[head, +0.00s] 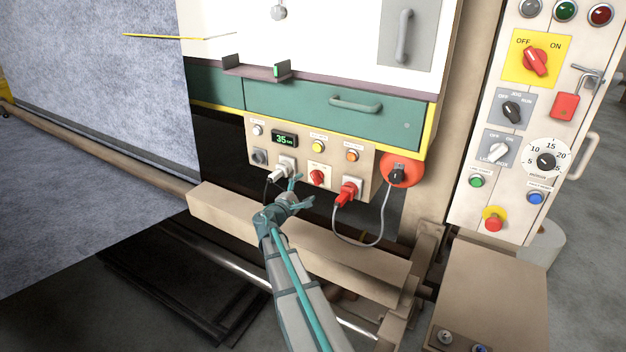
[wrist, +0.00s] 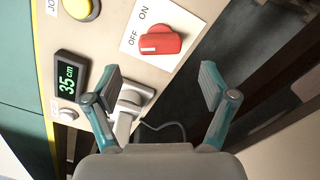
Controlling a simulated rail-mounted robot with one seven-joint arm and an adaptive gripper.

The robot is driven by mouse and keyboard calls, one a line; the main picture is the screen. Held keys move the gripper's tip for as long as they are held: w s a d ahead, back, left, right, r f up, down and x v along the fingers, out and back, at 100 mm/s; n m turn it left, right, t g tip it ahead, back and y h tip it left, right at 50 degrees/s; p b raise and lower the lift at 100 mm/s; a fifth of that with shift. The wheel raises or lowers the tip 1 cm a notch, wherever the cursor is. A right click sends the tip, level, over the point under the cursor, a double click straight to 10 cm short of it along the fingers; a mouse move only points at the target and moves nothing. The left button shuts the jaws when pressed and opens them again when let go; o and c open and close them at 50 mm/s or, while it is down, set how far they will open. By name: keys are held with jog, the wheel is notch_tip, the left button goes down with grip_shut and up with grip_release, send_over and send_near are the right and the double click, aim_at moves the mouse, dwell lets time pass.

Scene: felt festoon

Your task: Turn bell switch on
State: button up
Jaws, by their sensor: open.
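A red rotary switch (head: 317,177) on a small pale plate sits on the lower beige control panel. In the wrist view the red switch (wrist: 160,41) has OFF and ON printed beside it. I cannot read any bell label, and which mark the knob points to is unclear. My gripper (head: 301,193) is in front of the panel, just below and left of this switch. In the wrist view my gripper (wrist: 160,86) has its fingers wide apart, with nothing held between them. The knob lies ahead of the fingertips, apart from them.
A white plug (wrist: 132,102) with a cable is close to the left finger. A red plug (head: 348,193) with a looping grey cable is to the right. A 35 cm display (head: 285,139) and yellow button (head: 318,146) are nearby. A beige beam (head: 340,252) runs below.

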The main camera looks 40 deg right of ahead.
aim_at(313, 180)
jog(key=p+x, duration=0.1)
jog(key=x, duration=0.6)
jog(key=c, duration=1.2)
jog(key=shift+o, duration=0.2)
